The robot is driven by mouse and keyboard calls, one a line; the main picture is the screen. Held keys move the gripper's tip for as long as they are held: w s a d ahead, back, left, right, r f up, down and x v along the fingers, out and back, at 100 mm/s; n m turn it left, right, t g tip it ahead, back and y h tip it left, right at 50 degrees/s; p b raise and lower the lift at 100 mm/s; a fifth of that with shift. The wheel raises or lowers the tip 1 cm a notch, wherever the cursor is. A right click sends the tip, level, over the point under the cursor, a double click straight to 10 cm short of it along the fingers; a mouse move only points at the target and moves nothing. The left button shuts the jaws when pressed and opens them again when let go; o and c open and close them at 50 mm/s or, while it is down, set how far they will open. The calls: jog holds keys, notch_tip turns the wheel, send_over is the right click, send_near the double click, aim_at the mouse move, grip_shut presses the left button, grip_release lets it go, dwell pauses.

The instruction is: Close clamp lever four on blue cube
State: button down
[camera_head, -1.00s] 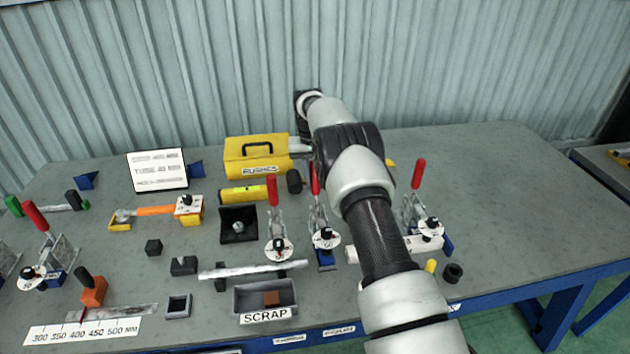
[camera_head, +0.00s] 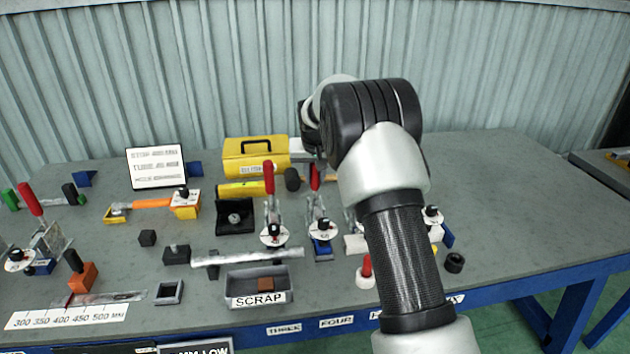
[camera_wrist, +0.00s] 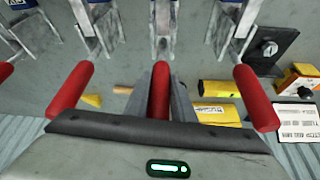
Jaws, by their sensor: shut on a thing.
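Clamp lever four has a red grip (camera_head: 315,177) that stands upright at the clamp behind the FOUR label (camera_head: 335,322). A blue cube (camera_head: 323,250) sits below that clamp's white disc (camera_head: 322,230); I cannot tell if they touch. In the wrist view the red lever (camera_wrist: 160,92) stands in the middle, between the two grey fingers of my gripper (camera_wrist: 160,85), which is shut on it. In the head view my arm hides most of the gripper.
Neighbouring red levers stand close on both sides in the wrist view, left (camera_wrist: 70,90) and right (camera_wrist: 255,95). A SCRAP bin (camera_head: 258,287) and a metal tube (camera_head: 245,257) lie in front. A yellow toolbox (camera_head: 255,157) is behind. The table's right end is clear.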

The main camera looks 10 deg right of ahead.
jog(key=shift+s+f, duration=0.1)
jog(key=c, duration=1.5)
grip_release()
jog(key=p+v, duration=0.1)
jog(key=v, duration=1.6)
jog(key=shift+r, duration=0.3)
